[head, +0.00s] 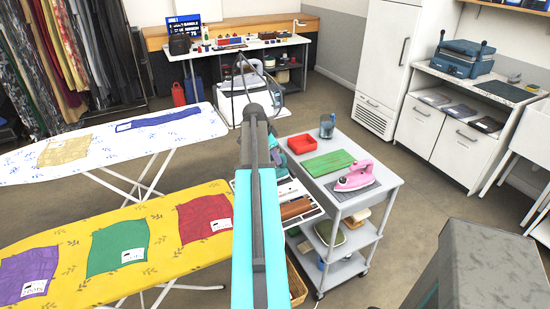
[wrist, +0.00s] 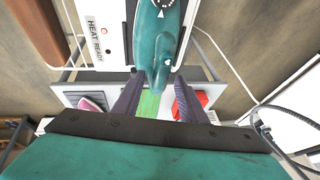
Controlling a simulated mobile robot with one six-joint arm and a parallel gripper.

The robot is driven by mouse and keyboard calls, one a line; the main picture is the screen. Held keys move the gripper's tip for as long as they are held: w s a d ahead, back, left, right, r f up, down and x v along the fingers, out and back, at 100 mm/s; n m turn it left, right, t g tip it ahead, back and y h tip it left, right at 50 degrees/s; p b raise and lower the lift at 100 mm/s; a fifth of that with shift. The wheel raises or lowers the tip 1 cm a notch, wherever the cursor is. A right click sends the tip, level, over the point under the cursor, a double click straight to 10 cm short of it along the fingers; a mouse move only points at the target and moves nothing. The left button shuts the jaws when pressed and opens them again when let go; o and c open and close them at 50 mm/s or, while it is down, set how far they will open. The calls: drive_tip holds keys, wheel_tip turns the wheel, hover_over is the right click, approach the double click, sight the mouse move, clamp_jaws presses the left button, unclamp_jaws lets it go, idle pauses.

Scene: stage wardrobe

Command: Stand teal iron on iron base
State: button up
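The teal iron (wrist: 162,32) shows at the top of the wrist view, with a dial on it. Its near end lies between the tips of my gripper (wrist: 156,84). In the head view my arm hides much of this area, and my gripper cannot be made out clearly.
A grey cart (head: 345,200) holds a pink iron (head: 355,178), a green board (head: 328,162) and a red tray (head: 302,143). A yellow ironing board (head: 165,262) and a white one (head: 90,165) stand to the left.

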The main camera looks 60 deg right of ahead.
drive_tip(key=b+v, duration=0.1)
drive_tip(key=v, duration=0.9)
drive_tip(key=shift+b, duration=0.4)
drive_tip(key=shift+r, duration=0.15)
